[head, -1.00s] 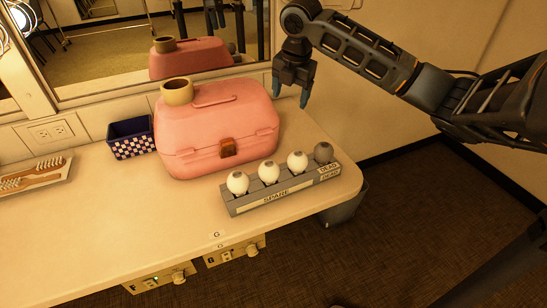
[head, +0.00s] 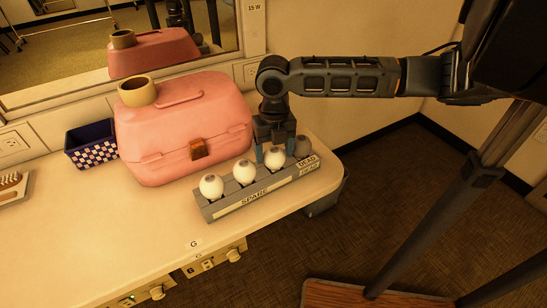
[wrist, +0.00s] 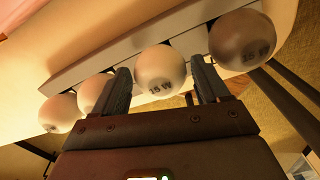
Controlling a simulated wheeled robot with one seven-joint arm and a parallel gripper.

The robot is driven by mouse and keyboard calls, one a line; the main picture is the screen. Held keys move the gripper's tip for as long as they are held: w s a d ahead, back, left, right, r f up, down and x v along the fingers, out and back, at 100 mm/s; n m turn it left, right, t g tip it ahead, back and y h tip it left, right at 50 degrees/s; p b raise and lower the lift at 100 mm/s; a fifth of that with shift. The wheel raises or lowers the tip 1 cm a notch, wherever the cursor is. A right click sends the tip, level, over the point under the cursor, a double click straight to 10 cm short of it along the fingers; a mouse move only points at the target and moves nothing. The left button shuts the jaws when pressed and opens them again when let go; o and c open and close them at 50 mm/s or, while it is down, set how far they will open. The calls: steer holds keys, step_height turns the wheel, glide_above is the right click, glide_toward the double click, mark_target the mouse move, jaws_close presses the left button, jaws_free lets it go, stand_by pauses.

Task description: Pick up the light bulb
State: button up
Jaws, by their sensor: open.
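Three white light bulbs sit in the part of a grey rack (head: 268,197) labelled SPARE: a left one (head: 211,186), a middle one (head: 244,172) and a right one (head: 274,157). A darker grey bulb (head: 302,147) sits in the end labelled DEAD. My gripper (head: 274,157) points down at the right white bulb. In the wrist view my open fingers (wrist: 165,85) stand on either side of that white bulb (wrist: 160,68), marked 15 W. The dark bulb (wrist: 242,40) is just outside the right finger. I cannot tell whether the fingers touch the bulb.
A pink case (head: 185,130) with a tape roll (head: 136,91) on top stands right behind the rack. A blue checked basket (head: 91,144) is to its left. The counter's front left (head: 90,230) is clear. A mirror (head: 60,50) is behind.

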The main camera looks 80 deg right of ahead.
steer(key=shift+f, duration=1.1)
steer(key=c, duration=0.6)
